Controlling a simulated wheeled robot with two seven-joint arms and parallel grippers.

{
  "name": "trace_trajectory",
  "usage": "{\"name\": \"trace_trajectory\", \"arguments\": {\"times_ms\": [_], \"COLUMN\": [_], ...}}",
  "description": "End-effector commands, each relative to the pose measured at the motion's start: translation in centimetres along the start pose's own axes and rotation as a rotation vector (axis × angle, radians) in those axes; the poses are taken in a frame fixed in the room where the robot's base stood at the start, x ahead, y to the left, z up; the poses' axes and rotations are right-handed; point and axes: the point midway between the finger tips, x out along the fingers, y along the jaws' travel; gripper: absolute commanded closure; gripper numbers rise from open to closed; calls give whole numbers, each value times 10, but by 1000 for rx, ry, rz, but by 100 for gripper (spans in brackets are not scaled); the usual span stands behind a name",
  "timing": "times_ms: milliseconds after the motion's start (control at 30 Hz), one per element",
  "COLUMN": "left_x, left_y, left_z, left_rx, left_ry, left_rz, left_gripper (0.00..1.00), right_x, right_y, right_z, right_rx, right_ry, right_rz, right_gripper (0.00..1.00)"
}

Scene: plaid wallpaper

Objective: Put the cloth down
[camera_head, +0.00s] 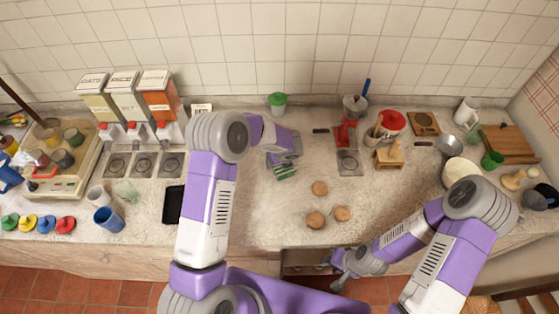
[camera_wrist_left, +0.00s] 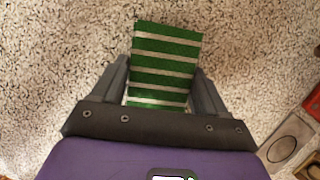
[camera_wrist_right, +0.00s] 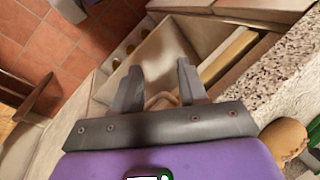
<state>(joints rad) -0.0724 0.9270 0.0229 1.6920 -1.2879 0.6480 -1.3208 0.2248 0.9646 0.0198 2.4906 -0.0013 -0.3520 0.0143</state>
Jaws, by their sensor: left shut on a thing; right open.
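The cloth (camera_wrist_left: 163,62) is green with pale stripes. In the left wrist view it lies between the two fingers of my left gripper (camera_wrist_left: 163,88), which is shut on it. In the head view the cloth (camera_head: 286,172) shows just below the left gripper (camera_head: 282,163), over the speckled counter (camera_head: 240,205). I cannot tell whether the cloth touches the counter. My right gripper (camera_wrist_right: 158,80) is open and empty, at the counter's front edge by an open drawer (camera_wrist_right: 160,50). In the head view the right gripper (camera_head: 335,265) is low, near the same drawer.
Several round buns (camera_head: 320,188) lie right of the cloth. A dark tablet-like slab (camera_head: 174,205) lies left of it. A green-lidded cup (camera_head: 278,103) and a red-rimmed bucket (camera_head: 391,122) stand at the back. The counter around the cloth is clear.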

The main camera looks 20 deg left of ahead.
Motion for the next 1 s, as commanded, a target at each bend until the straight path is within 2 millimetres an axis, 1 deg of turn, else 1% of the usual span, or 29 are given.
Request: {"name": "trace_trajectory", "arguments": {"times_ms": [167,200,333,567,700,767,867,1000], "left_x": [4,3,3,3,-2,-10,-29,-62], "left_y": [0,0,0,0,0,-1,-1,-1], "left_z": [-2,-1,-1,-1,1,1,1,2], "left_rx": [0,0,0,0,0,0,-1,-1], "left_ry": [0,0,0,0,1,-1,-2,-3], "left_rz": [0,0,0,0,0,-3,-3,-3], "left_gripper": [55,22,2,1,1,1,1,1], "right_x": [4,3,3,2,-2,-1,-2,-4], "right_y": [1,1,1,1,-1,0,-1,-1], "right_z": [0,0,0,0,0,0,0,0], "right_rx": [0,0,0,0,0,0,0,0], "right_ry": [0,0,0,0,0,0,0,0], "right_rz": [0,0,0,0,0,0,0,0], "right_gripper": [57,57,57,57,57,57,57,57]}}
